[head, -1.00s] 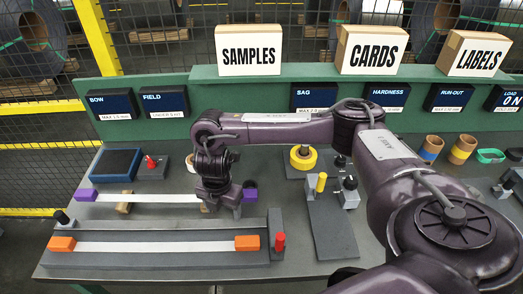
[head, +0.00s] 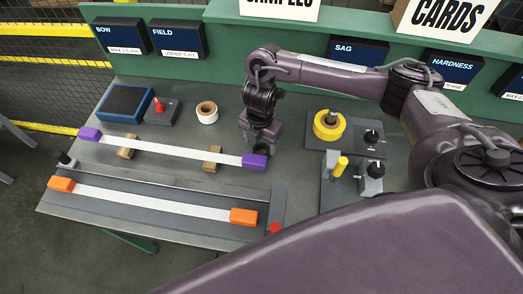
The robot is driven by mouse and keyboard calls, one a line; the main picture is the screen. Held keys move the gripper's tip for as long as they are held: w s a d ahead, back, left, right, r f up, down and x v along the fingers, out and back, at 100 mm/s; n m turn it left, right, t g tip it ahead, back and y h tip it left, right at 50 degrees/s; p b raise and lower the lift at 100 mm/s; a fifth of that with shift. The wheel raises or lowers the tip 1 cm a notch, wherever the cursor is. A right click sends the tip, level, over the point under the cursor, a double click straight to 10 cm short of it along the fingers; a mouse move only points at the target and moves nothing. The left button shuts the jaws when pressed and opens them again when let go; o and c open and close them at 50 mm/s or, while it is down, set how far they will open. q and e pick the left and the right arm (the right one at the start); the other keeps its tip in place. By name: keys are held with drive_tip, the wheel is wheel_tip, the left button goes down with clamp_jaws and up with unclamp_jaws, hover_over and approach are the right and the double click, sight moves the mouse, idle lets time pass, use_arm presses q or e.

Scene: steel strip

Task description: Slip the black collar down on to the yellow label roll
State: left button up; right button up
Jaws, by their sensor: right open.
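The yellow label roll (head: 328,126) sits on the grey plate of a small fixture right of centre, with a brownish post rising through its middle. I cannot pick out the black collar for sure; a black knob-like piece (head: 372,137) stands just right of the roll, and another (head: 376,169) sits on a grey block in front. My right gripper (head: 260,148) points down left of the roll, behind the right purple end block (head: 255,162). It is open and apart from the roll; its fingertips are small and dark. My left gripper is not in view.
A white strip (head: 170,150) with purple ends lies across two wooden blocks. In front, a strip with orange ends (head: 243,217) lies on a grey bed. A tan-rimmed roll (head: 207,112), a red button (head: 158,105) and a yellow peg (head: 340,166) stand nearby. A green panel (head: 230,40) closes the back.

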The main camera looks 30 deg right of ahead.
sight(260, 145)
drive_tip(key=shift+d+f, duration=0.1)
drive_tip(key=shift+f, duration=1.3)
drive_tip(key=shift+c, duration=0.3)
drive_tip(key=shift+s, duration=0.1)
drive_tip(key=shift+c, duration=1.2)
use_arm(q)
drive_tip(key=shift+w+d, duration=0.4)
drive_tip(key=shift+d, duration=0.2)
use_arm(e)
drive_tip(key=c, duration=0.8)
drive_tip(key=shift+r, duration=0.15)
